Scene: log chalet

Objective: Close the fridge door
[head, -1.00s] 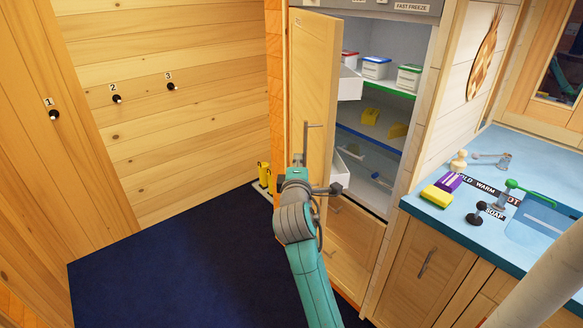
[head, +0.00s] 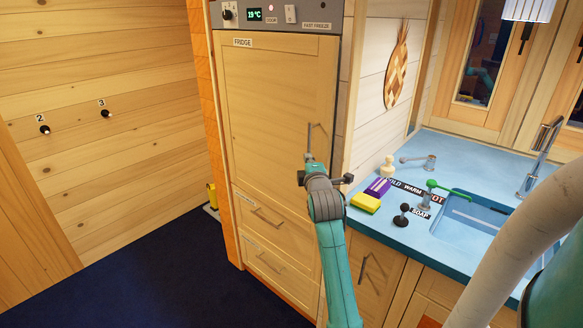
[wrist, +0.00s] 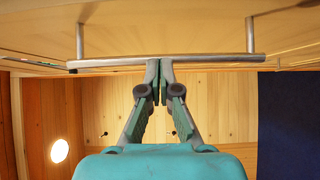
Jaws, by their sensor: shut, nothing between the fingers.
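The fridge door (head: 265,110) is a light wooden panel with a "FRIDGE" label, and in the head view it lies flush in the cabinet front, with the inside hidden. Its metal bar handle (head: 309,139) is at the door's right side and also spans the top of the wrist view (wrist: 200,60).
A control panel (head: 275,14) sits above the door and drawers (head: 262,222) sit below. Dark blue floor (head: 170,270) is clear at the left.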

